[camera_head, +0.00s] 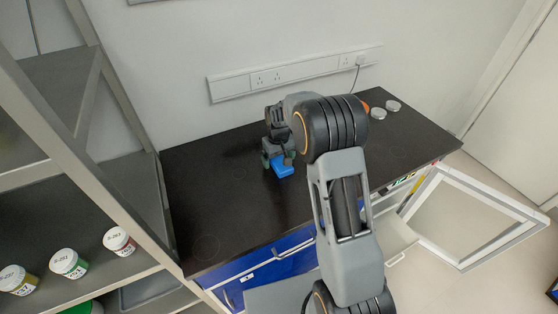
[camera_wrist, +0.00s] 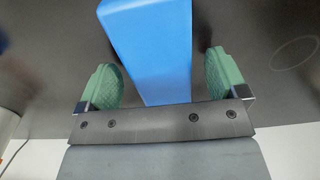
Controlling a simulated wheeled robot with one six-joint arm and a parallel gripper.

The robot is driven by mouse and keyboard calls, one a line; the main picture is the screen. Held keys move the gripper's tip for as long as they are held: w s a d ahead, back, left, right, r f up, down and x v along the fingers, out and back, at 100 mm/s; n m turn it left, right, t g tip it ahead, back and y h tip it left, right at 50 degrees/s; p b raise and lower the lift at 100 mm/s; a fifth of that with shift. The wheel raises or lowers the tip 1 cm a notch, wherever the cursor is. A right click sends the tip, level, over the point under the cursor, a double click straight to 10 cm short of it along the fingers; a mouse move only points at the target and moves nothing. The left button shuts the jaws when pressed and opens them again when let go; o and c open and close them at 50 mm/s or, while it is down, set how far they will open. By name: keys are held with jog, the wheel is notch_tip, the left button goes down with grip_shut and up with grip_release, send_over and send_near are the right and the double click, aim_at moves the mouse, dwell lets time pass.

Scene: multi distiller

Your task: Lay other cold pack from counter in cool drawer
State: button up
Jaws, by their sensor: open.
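A blue cold pack (camera_head: 283,171) lies on the dark counter (camera_head: 215,195). My gripper (camera_head: 278,158) is at it, above the counter. In the wrist view the cold pack (camera_wrist: 148,45) lies between the two green finger pads of my gripper (camera_wrist: 163,80). The gripper is open, with a gap on each side of the pack. Below the counter's front edge, a pale pulled-out drawer (camera_head: 398,242) shows partly behind my arm. Its inside is mostly hidden, and I cannot tell whether it is the cool drawer.
A framed door (camera_head: 470,220) stands open at the right. Blue drawer fronts (camera_head: 262,268) are under the counter. Round-lidded containers (camera_head: 385,108) stand at the counter's back right. A shelf rack (camera_head: 110,110) with labelled jars (camera_head: 68,262) is at the left. The counter's left part is clear.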

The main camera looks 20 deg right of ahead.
jog(key=shift+f, duration=0.25)
jog(key=c, duration=1.2)
